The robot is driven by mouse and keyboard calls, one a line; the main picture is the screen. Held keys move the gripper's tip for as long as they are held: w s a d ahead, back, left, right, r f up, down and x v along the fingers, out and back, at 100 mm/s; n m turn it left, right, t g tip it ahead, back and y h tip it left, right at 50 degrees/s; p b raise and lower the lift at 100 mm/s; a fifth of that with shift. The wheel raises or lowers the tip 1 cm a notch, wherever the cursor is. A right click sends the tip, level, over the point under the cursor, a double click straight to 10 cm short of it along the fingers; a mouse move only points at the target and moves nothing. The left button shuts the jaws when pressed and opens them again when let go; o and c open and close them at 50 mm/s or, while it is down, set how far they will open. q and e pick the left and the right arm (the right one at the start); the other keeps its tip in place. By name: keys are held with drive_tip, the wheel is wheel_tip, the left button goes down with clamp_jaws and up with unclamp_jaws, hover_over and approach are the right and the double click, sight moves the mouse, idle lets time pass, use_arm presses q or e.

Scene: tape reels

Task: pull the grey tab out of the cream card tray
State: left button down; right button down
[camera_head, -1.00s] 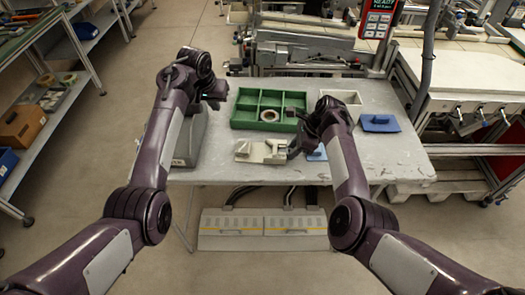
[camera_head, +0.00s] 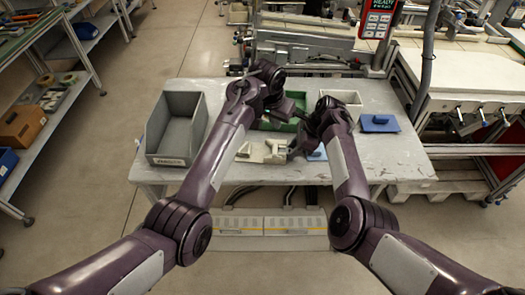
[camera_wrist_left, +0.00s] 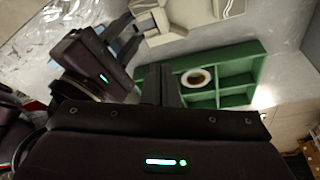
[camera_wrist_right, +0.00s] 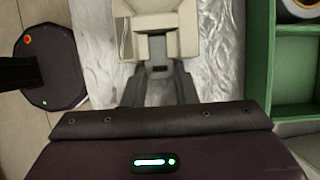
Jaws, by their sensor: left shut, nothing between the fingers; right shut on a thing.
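The cream card tray (camera_head: 252,151) lies at the front of the table, left of my right gripper (camera_head: 294,150). Its cream body shows ahead of the fingers in the right wrist view (camera_wrist_right: 190,15). My right gripper is shut at the tray's near end, on a small grey piece that looks like the grey tab (camera_wrist_right: 160,69); the fingers hide most of it. My left gripper (camera_head: 298,108) is shut and empty, above the green box and behind the tray, close to my right wrist. The tray's edge also shows at the top of the left wrist view (camera_wrist_left: 185,14).
The green compartment box (camera_head: 270,125) holding a tape reel (camera_wrist_left: 196,77) stands behind the tray, partly covered by my left arm. A grey bin (camera_head: 172,130) is on the left. A white bin (camera_head: 341,99) and a blue handled block (camera_head: 379,124) are on the right.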

sight(275, 149)
use_arm(q)
drive_tip(key=shift+f, duration=3.95)
drive_tip(key=shift+f, duration=1)
drive_tip(key=shift+s+f, duration=0.1)
drive_tip(key=shift+f, duration=0.05)
use_arm(e)
drive_tip(key=shift+r, duration=0.4)
